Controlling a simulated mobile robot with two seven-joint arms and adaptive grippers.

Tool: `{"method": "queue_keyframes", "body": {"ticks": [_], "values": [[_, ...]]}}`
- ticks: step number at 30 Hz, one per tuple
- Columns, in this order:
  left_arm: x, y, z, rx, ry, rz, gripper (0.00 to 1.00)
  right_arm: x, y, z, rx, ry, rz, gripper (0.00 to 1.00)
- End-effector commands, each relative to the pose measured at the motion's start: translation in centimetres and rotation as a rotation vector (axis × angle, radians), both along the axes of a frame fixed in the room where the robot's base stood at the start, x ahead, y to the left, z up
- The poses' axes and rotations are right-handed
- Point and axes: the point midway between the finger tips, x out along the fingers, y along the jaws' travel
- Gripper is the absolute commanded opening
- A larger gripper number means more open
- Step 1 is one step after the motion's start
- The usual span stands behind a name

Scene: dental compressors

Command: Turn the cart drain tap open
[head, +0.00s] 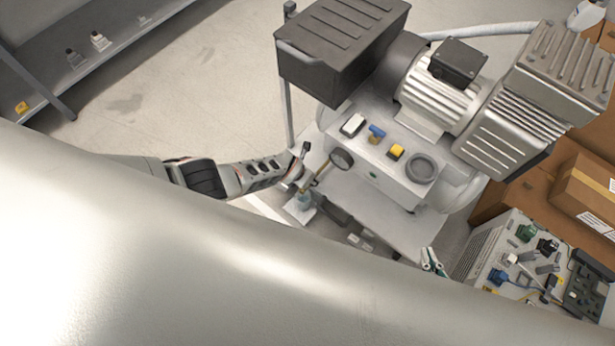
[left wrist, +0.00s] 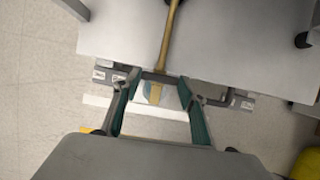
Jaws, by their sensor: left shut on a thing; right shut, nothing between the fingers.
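The compressor cart (head: 400,215) stands in the middle of the head view. A brass drain pipe (head: 321,174) runs from its near side, and it shows at the top middle of the left wrist view (left wrist: 171,35). My left gripper (left wrist: 158,82) is at the pipe's end, its teal fingers on either side of the tap. A dark crossbar (left wrist: 160,77), apparently the tap handle, lies between them, so the gripper is shut on it. In the head view its fingers are hard to make out. My right gripper (head: 432,263) is shut and empty, right of the cart's near edge.
A small clear jar (head: 304,200) stands below the tap. A round gauge (head: 341,158) is just above the pipe. The compressor motor (head: 440,90) and a black box (head: 340,45) top the cart. An equipment panel (head: 520,262) and cardboard boxes (head: 585,195) crowd the right.

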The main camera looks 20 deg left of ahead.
Motion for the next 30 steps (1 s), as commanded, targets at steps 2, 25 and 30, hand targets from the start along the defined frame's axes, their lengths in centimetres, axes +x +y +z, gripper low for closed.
{"method": "queue_keyframes", "body": {"ticks": [2, 25, 30], "values": [[-0.1, 0.1, -0.1, -0.001, 0.002, 0.004, 0.47, 0.0, 0.0, 0.0, 0.000, 0.000, 0.001, 0.00], [1.6, 0.3, 1.8, 0.001, -0.024, -0.001, 0.58, -0.1, 0.0, 0.0, -0.003, 0.000, 0.004, 0.00], [1.2, 0.2, 2.4, 0.001, -0.018, -0.003, 0.58, -0.1, -0.1, 0.0, -0.003, 0.000, 0.004, 0.00]]}}
